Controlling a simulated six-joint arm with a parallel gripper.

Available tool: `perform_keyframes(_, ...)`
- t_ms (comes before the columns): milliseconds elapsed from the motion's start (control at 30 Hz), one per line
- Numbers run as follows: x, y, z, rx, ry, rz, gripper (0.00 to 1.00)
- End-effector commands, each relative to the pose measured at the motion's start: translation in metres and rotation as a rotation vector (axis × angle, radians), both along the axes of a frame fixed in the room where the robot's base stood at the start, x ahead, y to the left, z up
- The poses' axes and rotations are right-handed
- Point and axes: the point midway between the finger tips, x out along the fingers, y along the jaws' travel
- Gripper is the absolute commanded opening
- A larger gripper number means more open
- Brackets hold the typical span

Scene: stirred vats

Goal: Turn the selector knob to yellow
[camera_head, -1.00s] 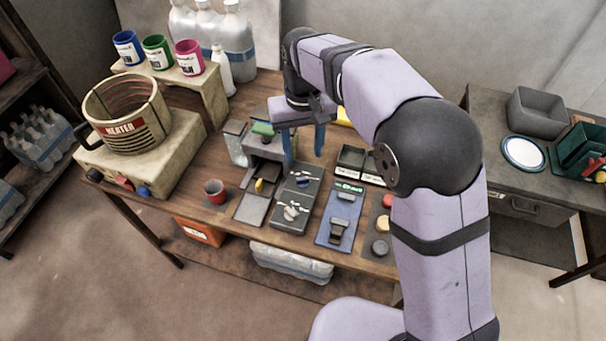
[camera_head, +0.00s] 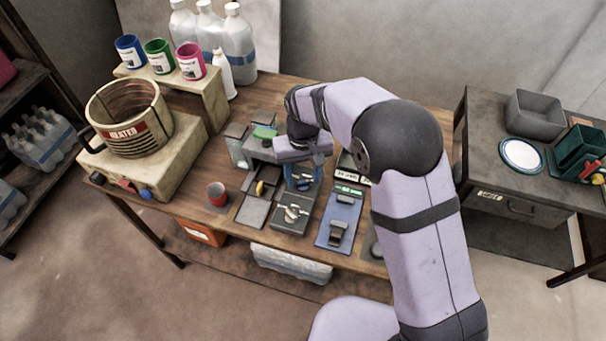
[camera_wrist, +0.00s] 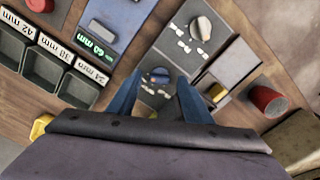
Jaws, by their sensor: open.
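Two dark knob panels stand one behind the other on the bench. The rear panel's small blue-grey knob (camera_wrist: 158,75) has pale labels around it, too small to read. The front panel has a larger pale grey knob (camera_head: 292,212), which also shows in the wrist view (camera_wrist: 200,28), with white labels beside it. I cannot tell which knob is the selector or see a yellow mark on either. My gripper (camera_wrist: 157,82) is open, its blue fingers on either side of the rear knob in the wrist view. In the head view my gripper (camera_head: 304,173) is over the rear panel; contact is unclear.
A grey device with a yellow piece (camera_head: 260,188) stands left of the panels. A blue panel with a dark switch (camera_head: 338,232) and small labelled trays (camera_wrist: 76,88) are on the other side. A heater pot (camera_head: 128,118) stands at far left.

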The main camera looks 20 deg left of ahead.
Motion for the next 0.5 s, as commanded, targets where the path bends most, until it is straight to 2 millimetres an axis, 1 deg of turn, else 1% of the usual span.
perform_keyframes(133,-0.0001,-0.0001,-0.0054,0.000,0.000,0.000,0.45)
perform_keyframes(367,-0.0001,-0.0001,-0.0060,0.000,-0.001,0.000,0.45)
perform_keyframes(467,-0.0001,-0.0001,-0.0059,0.000,0.000,0.000,0.24)
perform_keyframes(500,-0.0001,-0.0001,-0.0059,0.000,0.000,0.000,0.14)
